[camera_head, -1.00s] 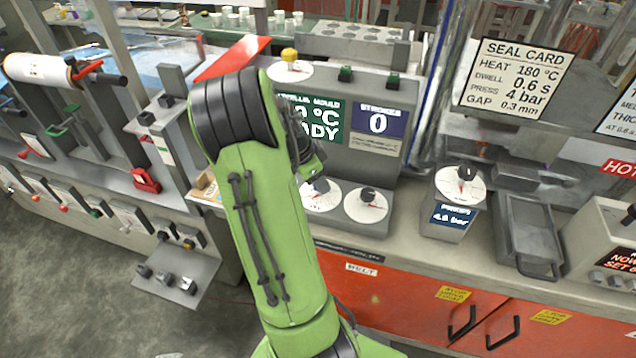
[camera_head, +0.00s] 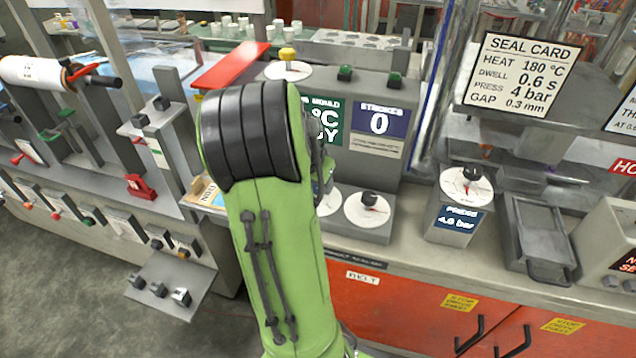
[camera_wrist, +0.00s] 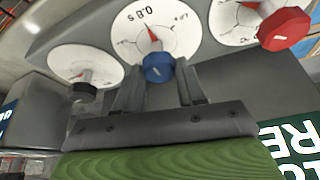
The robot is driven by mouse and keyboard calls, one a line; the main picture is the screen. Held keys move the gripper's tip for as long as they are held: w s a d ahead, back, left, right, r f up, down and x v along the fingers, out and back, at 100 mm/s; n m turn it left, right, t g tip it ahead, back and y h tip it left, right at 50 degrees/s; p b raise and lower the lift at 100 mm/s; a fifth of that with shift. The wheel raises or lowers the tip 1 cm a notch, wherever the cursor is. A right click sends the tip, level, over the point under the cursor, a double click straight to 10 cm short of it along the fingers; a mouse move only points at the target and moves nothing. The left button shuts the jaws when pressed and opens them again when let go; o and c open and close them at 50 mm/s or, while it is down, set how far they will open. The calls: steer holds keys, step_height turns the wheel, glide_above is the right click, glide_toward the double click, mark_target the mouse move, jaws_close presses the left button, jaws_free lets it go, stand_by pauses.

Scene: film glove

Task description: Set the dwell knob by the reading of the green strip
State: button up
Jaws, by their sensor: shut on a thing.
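In the wrist view, a blue knob (camera_wrist: 158,68) sits at the edge of a white dial (camera_wrist: 165,35) with a red pointer near the text "0.8 s". My gripper (camera_wrist: 160,82) is shut on this blue knob, with one finger at each side. In the head view my green arm hides the gripper and this knob; only part of the white dial (camera_head: 327,200) shows beside it. The seal card (camera_head: 522,74) reads heat 180 °C, dwell 0.6 s, press 4 bar, gap 0.3 mm. I cannot pick out the green strip.
A red knob (camera_wrist: 285,28) and a black knob (camera_wrist: 82,92) flank the blue one closely in the wrist view. A press unit (camera_head: 455,222) reading 4.6 bar and a grey tray (camera_head: 538,240) stand to the right. The strokes display (camera_head: 379,124) reads 0.

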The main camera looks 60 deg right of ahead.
stand_by(0.4)
steer(key=o, duration=1.1)
steer(key=shift+c, duration=0.2)
steer(key=p+v, duration=0.4)
steer(key=v, duration=1.1)
steer(key=shift+r, duration=0.4)
steer(key=w+a+r+n+t+y, duration=0.1)
steer(key=w+a+r+n+t, duration=0.2)
steer(key=a+n, duration=0.5)
steer(key=s+a+n+t+y, duration=0.1)
steer(key=a+n, duration=0.4)
steer(key=a, duration=0.6)
steer(key=s+a+f+n+t+y, duration=0.1)
steer(key=a+n, duration=0.5)
steer(key=a, duration=0.6)
steer(key=shift+s+f+t+y+p, duration=0.45)
steer(key=shift+s+y, duration=0.35)
steer(key=shift+s, duration=0.3)
